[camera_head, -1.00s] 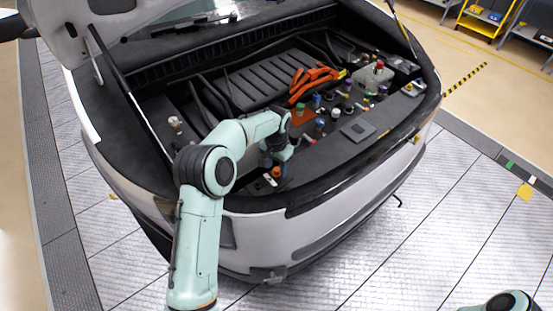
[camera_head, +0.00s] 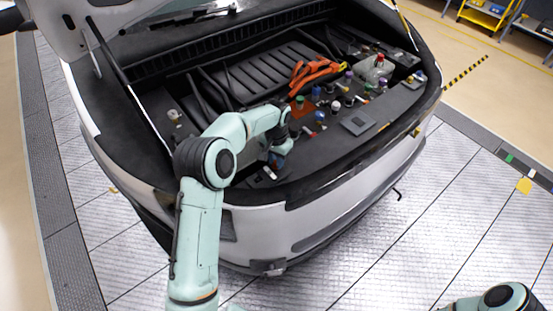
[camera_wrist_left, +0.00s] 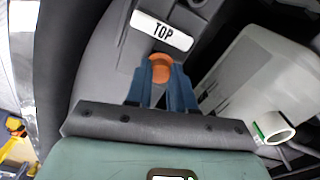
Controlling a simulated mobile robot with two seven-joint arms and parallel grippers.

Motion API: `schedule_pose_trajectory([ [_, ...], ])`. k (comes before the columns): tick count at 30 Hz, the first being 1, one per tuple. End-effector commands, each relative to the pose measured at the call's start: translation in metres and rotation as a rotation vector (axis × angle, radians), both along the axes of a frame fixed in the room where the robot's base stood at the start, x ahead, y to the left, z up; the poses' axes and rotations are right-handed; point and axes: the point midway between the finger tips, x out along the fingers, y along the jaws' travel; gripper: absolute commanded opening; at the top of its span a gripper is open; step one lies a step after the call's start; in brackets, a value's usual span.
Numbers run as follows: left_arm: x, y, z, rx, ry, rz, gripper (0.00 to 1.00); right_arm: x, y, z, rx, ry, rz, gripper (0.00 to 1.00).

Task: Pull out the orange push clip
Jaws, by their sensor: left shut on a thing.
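The orange push clip (camera_wrist_left: 160,68) shows in the left wrist view as a round orange head between the blue fingers. My left gripper (camera_head: 275,162) is shut on it, low over the front edge of the open car compartment. In the left wrist view the blue fingertips (camera_wrist_left: 160,76) hold the clip from both sides, just below a white "TOP" label (camera_wrist_left: 162,31). In the head view the gripper hides the clip. Whether the clip is still seated in the dark trim cannot be told. My right gripper is out of view.
Several small coloured caps, a grey square plate (camera_head: 357,122) and orange cables (camera_head: 315,71) lie to the right of the gripper. A pale container (camera_wrist_left: 262,82) with a white round spout stands close by on the right in the left wrist view. The raised lid is at upper left.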

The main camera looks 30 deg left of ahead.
Motion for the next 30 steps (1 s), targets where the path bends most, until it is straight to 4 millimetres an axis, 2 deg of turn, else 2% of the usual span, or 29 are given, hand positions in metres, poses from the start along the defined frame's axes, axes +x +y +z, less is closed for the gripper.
schedule_pose_trajectory([
  [17, 0.000, 0.000, 0.006, 0.000, -0.001, 0.000, 0.04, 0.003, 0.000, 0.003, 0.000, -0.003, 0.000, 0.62],
  [30, 0.001, 0.000, 0.026, 0.000, -0.002, 0.000, 0.04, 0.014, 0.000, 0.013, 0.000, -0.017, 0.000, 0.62],
])
